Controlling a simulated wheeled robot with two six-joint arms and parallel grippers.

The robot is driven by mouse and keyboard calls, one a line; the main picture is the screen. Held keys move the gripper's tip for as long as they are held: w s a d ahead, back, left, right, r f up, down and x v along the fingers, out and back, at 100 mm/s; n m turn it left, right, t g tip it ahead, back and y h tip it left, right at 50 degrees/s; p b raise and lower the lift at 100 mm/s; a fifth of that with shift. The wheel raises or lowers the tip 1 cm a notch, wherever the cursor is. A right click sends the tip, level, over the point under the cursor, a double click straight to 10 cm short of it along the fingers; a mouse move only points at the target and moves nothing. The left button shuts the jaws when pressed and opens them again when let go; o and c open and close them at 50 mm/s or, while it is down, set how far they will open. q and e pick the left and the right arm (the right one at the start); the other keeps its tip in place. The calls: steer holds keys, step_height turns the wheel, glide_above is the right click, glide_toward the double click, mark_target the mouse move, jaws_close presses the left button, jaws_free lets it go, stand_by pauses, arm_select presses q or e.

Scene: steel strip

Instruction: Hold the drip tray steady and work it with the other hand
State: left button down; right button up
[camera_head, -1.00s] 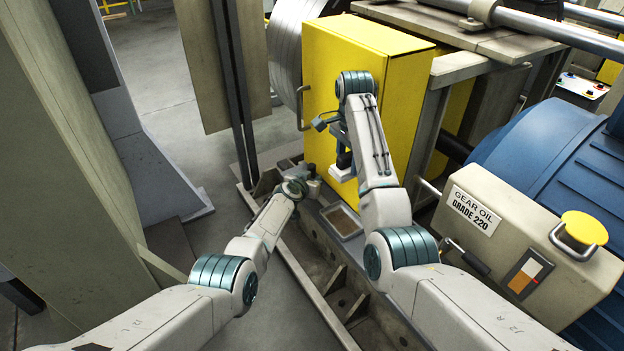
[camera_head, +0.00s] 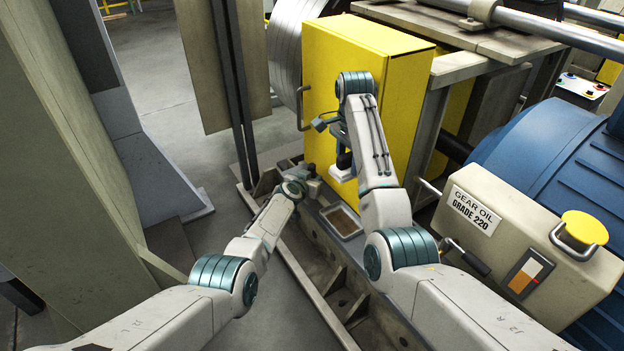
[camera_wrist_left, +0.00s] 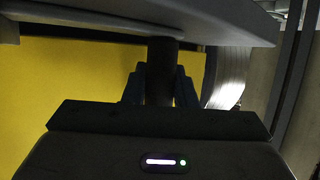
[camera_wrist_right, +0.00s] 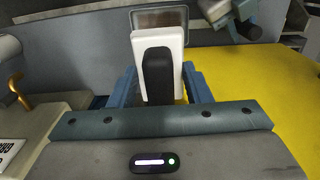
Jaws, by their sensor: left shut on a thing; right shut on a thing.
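The drip tray (camera_head: 345,222) is a shallow rectangular pan with a pale rim and brownish inside, low beside the yellow cabinet. It also shows in the right wrist view (camera_wrist_right: 160,18), beyond the white tool. My right gripper (camera_wrist_right: 158,85) is shut on the black handle of a white flat tool (camera_wrist_right: 176,38); in the head view the tool is partly behind my right forearm, above the tray. My left gripper (camera_wrist_left: 160,85) is shut on a dark upright bar (camera_wrist_left: 161,65) below a grey slab. Whether this bar belongs to the tray is not clear.
The yellow cabinet (camera_head: 350,90) with a side handle stands behind the grippers. A gear oil box (camera_head: 490,225) and a blue ribbed housing (camera_head: 560,150) stand at right. A pale beam (camera_head: 60,150) rises at left. Floor shows between the beam and machine base.

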stand_by(0.4)
steer(key=n, duration=0.2)
steer(key=a+f+n, duration=0.1)
steer(key=n, duration=0.1)
steer(key=shift+w, duration=0.15)
steer(key=n, duration=0.2)
steer(key=f+n, duration=0.1)
steer(key=a+n, duration=0.1)
steer(key=n, duration=0.1)
steer(key=shift+w+f+n, duration=0.2)
steer(key=shift+f+n, duration=0.1)
step_height(320, 180, down, 6)
steer(key=r+n, duration=0.1)
steer(key=n, duration=0.7)
glide_above(337, 220)
steer(key=shift+s+f, duration=0.1)
steer(key=shift+f, duration=3.3)
steer(key=shift+f, duration=0.15)
steer(key=shift+f, duration=1.35)
steer(key=shift+f, duration=0.95)
